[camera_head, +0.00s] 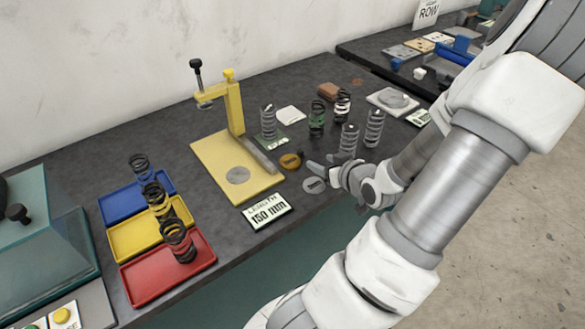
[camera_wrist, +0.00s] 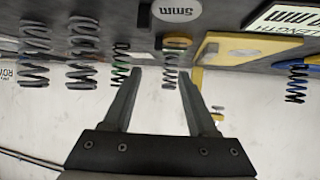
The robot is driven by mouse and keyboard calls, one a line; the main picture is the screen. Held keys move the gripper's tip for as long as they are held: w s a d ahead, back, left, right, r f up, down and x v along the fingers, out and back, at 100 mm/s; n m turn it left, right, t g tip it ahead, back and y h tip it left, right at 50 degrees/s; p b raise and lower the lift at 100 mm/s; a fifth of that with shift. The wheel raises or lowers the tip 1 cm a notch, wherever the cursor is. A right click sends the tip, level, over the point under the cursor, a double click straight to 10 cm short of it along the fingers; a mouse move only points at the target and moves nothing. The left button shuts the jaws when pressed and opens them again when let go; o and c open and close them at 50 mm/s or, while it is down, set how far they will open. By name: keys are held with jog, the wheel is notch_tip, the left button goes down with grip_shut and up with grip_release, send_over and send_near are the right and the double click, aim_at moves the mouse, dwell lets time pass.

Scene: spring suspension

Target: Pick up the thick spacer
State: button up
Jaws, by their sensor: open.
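A grey disc spacer marked 5MM (camera_head: 314,185) lies flat on the dark bench near its front edge. It also shows at the top of the inverted wrist view (camera_wrist: 176,10). A brownish-yellow disc (camera_head: 290,161) lies just behind it, beside the yellow stand; the wrist view shows it too (camera_wrist: 176,43). Thickness is hard to judge, so I cannot tell for certain which is the thick spacer. My gripper (camera_head: 318,167) is open and empty close to both discs, low over the bench. Its two fingers (camera_wrist: 160,75) are apart with nothing between them touching.
Several springs (camera_head: 348,138) stand just behind and right of my gripper. A yellow stand (camera_head: 210,165) with a post and a 150 mm label (camera_head: 267,211) are left. Blue, yellow and red trays (camera_head: 140,286) hold springs further left. Bench between trays and stand is clear.

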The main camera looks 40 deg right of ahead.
jog(key=b, duration=0.1)
send_near(302, 153)
jog(key=x, duration=0.3)
jog(key=shift+w, duration=0.25)
jog(key=shift+b+x, duration=0.6)
jog(key=shift+x, duration=2.15)
jog(key=shift+s, duration=0.15)
grip_shut()
